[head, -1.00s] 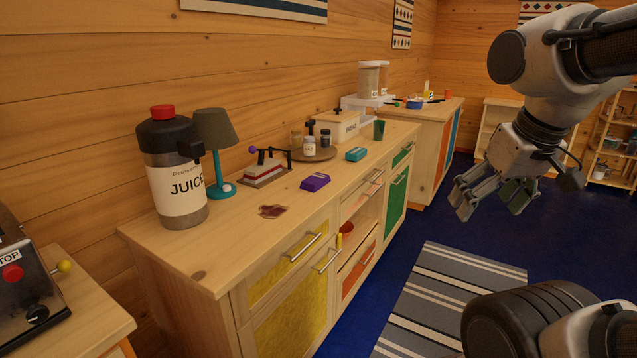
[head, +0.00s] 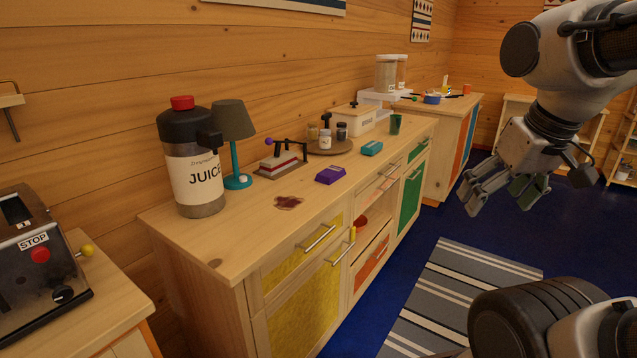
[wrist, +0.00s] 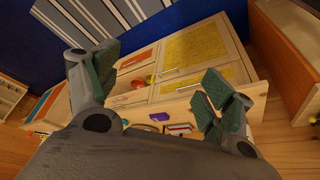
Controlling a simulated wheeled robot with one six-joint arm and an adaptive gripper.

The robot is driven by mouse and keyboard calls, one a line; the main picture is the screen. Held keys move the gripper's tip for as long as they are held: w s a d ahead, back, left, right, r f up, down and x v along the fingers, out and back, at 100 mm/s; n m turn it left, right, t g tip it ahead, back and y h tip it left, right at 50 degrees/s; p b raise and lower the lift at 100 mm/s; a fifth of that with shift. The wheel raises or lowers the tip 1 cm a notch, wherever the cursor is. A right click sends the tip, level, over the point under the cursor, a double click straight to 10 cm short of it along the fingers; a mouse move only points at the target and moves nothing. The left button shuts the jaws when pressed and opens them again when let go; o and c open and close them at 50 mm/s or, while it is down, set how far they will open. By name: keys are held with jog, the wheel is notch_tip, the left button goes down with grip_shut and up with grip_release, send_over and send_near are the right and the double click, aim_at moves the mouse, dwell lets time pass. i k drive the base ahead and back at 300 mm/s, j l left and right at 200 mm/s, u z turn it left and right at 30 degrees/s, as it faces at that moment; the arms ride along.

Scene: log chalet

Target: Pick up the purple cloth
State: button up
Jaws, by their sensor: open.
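The purple cloth (head: 330,174) lies folded on the wooden counter (head: 238,240), just right of a dark red spill (head: 288,202). It also shows small in the wrist view (wrist: 160,117), between my fingers in the picture but well beyond them. My gripper (head: 497,196) is open and empty, in the air to the right of the counter, above the blue floor.
A juice dispenser (head: 190,165), a teal lamp (head: 235,150) and a press-like device with a purple knob (head: 280,163) stand left of the cloth. A teal box (head: 372,148) and a round tray of jars (head: 328,147) are behind it. A striped rug (head: 450,290) lies on the floor.

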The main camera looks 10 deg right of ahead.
aim_at(329, 175)
jog(key=i+l+u, duration=0.4)
jog(key=i+l, duration=0.15)
jog(key=i+l+u, duration=0.4)
jog(key=i+l, duration=0.3)
